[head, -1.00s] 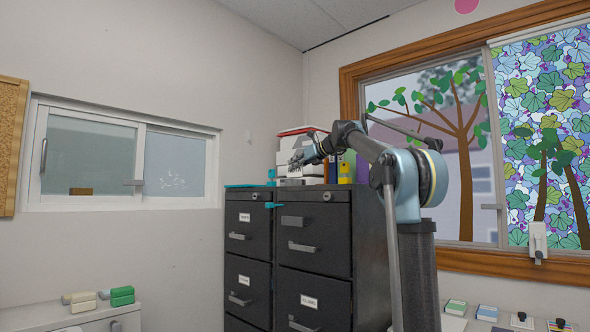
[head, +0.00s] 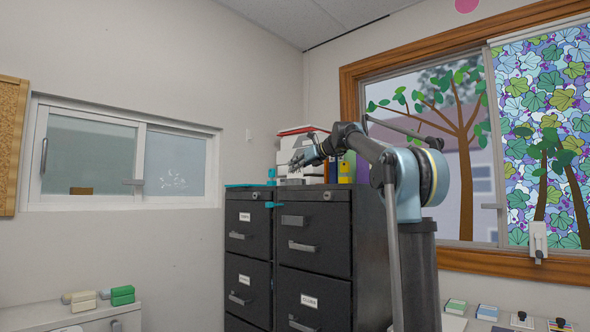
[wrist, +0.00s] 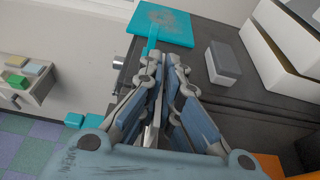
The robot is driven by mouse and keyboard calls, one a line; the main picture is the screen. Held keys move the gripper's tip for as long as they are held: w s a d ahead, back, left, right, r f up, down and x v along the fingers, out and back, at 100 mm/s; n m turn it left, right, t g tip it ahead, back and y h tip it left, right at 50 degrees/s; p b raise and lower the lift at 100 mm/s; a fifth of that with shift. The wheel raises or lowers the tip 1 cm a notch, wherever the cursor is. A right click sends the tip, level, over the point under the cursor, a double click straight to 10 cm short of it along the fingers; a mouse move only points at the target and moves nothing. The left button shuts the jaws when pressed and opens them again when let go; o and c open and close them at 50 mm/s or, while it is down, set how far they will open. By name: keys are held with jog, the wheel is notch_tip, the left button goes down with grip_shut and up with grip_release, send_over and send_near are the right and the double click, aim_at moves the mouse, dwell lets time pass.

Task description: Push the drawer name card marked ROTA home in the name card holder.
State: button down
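The dark filing cabinets (head: 313,246) carry white name cards on the drawer fronts, one at the upper left (head: 244,217) and one at the lower right (head: 309,301). Their print is too small to read, so I cannot tell which is ROTA. A grey holder plate (head: 292,221) is on the top right drawer. My gripper (head: 297,163) is above the cabinet top. In the wrist view its fingers (wrist: 161,68) are drawn together over the cabinet's front edge. No card shows clearly between them. The drawer fronts are hidden in the wrist view.
A teal plate with a narrow strip (wrist: 160,27) lies beyond the fingertips, and a small teal piece (wrist: 75,120) juts out left of the gripper. A grey block (wrist: 224,58) and white boxes (wrist: 290,45) stand on the cabinet top. A low unit (head: 70,314) is at the left.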

jog(key=shift+f, duration=1.35)
jog(key=c, duration=1.7)
grip_release()
jog(key=shift+d, duration=0.1)
jog(key=v, duration=1.1)
jog(key=shift+s+d+r, duration=0.2)
jog(key=shift+d, duration=0.1)
